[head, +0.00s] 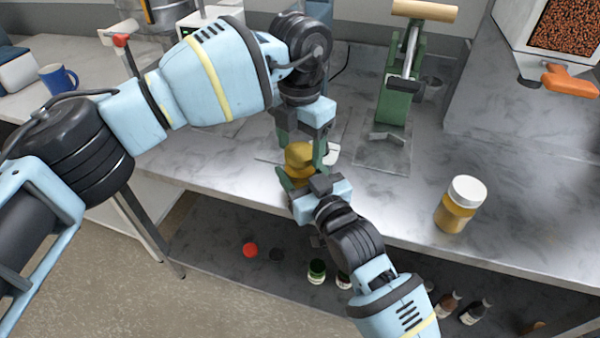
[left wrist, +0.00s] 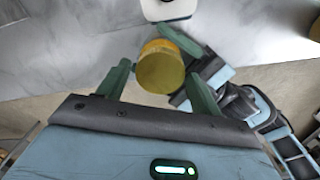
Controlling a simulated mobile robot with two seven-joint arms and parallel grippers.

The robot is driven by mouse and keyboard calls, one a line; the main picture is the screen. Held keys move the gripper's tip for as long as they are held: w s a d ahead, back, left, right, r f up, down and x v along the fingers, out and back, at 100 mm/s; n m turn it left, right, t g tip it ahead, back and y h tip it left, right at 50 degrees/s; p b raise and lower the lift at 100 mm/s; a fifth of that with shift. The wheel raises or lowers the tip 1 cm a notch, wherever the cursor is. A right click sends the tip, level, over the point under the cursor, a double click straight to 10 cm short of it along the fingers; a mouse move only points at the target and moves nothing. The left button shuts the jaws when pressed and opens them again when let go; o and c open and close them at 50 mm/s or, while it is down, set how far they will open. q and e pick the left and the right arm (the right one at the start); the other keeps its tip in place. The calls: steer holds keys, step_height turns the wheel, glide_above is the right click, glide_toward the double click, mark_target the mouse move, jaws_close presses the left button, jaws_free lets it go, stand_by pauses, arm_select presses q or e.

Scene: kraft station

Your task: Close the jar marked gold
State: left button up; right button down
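A gold-coloured jar (head: 299,160) with a round gold top is in front of the counter edge, between my two grippers. My left gripper (head: 302,142) points down over it. In the left wrist view the gold top (left wrist: 160,72) lies between its two spread fingers, with small gaps beside it. My right gripper (head: 304,178) comes from below right, its fingers around the jar's sides, apparently gripping it. The fingers hide much of the body, and I cannot tell whether the top is a seated lid. Another jar (head: 458,207), white-lidded with yellow-brown contents, stands on the counter at right.
A green press (head: 397,85) with a wooden handle stands behind on the grey counter (head: 400,215). A small white object (head: 333,153) is close behind the grippers. A blue mug (head: 58,79) is far left. Several small bottles and caps are on the lower shelf (head: 220,255).

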arm_select(q)
steer(key=shift+o, duration=1.1)
step_height(320, 180, up, 12)
arm_select(e)
steer(key=shift+c, duration=1.9)
jaws_free()
steer(key=shift+v, duration=3.95)
steer(key=shift+f, duration=0.1)
